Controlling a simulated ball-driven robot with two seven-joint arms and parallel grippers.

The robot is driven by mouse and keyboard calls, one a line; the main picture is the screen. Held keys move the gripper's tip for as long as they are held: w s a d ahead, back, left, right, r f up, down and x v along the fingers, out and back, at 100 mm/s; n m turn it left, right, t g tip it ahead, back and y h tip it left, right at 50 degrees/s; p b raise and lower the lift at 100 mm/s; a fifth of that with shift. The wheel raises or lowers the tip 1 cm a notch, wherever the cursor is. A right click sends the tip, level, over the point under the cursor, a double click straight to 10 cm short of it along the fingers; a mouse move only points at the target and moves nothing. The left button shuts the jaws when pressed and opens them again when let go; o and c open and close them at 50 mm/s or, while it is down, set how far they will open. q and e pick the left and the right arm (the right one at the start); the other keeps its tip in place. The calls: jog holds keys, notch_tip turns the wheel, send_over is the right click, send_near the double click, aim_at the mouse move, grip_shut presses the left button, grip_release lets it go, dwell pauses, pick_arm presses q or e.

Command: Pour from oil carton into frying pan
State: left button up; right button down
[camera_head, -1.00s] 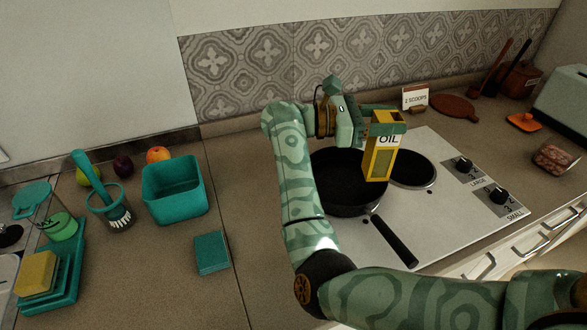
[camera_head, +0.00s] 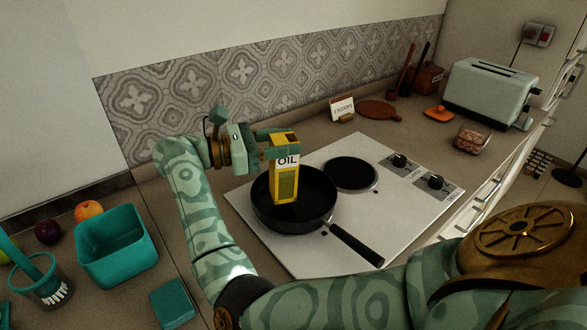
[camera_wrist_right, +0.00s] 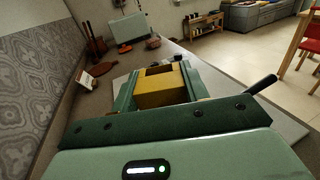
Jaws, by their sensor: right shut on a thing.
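The yellow oil carton (camera_head: 285,183), labelled OIL, stands upright above the black frying pan (camera_head: 262,214) in the head view. My right gripper (camera_head: 285,143) is shut on its upper part. The wrist view shows the carton's open top (camera_wrist_right: 160,86) between the fingers. The carton's lower end overlaps the pan's interior; I cannot tell whether it touches the pan. The pan sits on the left part of the white hob, its handle pointing to the lower right. No oil is seen flowing. My left gripper is not in view.
The hob (camera_head: 400,212) has a free burner (camera_head: 351,173) and two knobs at right. A toaster (camera_head: 492,92) is at back right. A teal bin (camera_head: 116,246) and brush holder (camera_head: 42,281) are left.

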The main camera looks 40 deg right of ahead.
jog(key=shift+d+r+t+y+p, duration=0.1)
jog(key=shift+r+t+y+p, duration=0.3)
jog(key=shift+y+p, duration=0.35)
jog(key=r+y+p, duration=0.1)
jog(key=p, duration=0.1)
jog(key=shift+s+d+r+t+y+p, duration=0.1)
jog(key=shift+t+y+p, duration=0.15)
jog(key=shift+t+p, duration=0.15)
jog(key=shift+f+y, duration=0.3)
jog(key=shift+f, duration=0.05)
pick_arm(q)
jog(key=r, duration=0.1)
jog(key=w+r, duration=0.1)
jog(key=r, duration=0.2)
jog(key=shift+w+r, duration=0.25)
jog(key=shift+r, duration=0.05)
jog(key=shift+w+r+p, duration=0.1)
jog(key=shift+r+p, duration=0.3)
jog(key=shift+p, duration=0.05)
pick_arm(e)
jog(key=shift+t+y, duration=0.4)
jog(key=shift+y, duration=0.1)
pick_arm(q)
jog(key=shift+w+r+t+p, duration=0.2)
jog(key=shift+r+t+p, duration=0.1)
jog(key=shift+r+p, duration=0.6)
pick_arm(e)
jog(key=shift+d+r+t+y, duration=0.2)
jog(key=shift+r+t+y, duration=0.15)
jog(key=shift+y, duration=0.45)
